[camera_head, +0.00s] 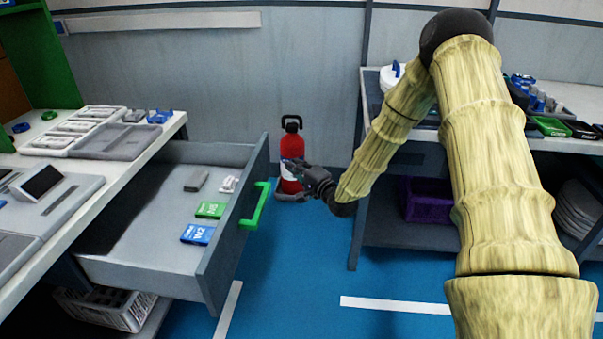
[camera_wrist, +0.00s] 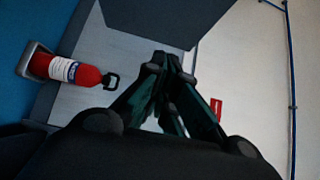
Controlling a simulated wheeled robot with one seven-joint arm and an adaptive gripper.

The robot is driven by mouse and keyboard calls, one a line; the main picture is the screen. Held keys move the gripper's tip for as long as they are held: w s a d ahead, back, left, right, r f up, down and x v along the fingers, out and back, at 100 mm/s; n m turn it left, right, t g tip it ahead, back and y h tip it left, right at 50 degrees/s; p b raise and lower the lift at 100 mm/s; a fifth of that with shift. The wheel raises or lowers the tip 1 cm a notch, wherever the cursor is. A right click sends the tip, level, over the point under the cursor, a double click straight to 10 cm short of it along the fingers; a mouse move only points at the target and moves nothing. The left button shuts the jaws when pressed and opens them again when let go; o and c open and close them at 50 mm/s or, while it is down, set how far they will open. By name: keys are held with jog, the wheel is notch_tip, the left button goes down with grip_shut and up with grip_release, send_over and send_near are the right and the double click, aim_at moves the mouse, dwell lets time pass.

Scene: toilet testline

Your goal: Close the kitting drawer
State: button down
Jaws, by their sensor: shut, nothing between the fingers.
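The kitting drawer (camera_head: 222,252) is pulled well out from under the left table. It has a grey front panel with a green handle (camera_head: 255,207) on its outer face. Inside lie a green box (camera_head: 210,210), a blue box (camera_head: 197,234), a grey piece (camera_head: 196,181) and a small white item (camera_head: 229,184). My gripper (camera_head: 288,165) is shut and empty, to the right of the drawer front and apart from the handle in the head view. In the wrist view my gripper's fingers (camera_wrist: 165,70) are together; the green handle is not seen there.
A red fire extinguisher (camera_head: 292,148) stands by the wall behind my gripper and also shows in the wrist view (camera_wrist: 75,70). The left table (camera_head: 120,157) holds trays. A right workbench (camera_head: 372,95) has a purple crate (camera_head: 427,199) below. Blue floor between is clear.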

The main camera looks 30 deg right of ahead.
aim_at(267, 153)
jog(key=shift+w+a+b, duration=0.15)
jog(key=shift+w+a, duration=0.55)
jog(key=shift+w, duration=0.35)
jog(key=shift+w+a+b, duration=0.15)
jog(key=shift+w+a, duration=0.5)
jog(key=shift+w, duration=0.35)
jog(key=shift+w+a+b, duration=0.15)
jog(key=shift+w+a, duration=0.55)
jog(key=shift+w, duration=0.35)
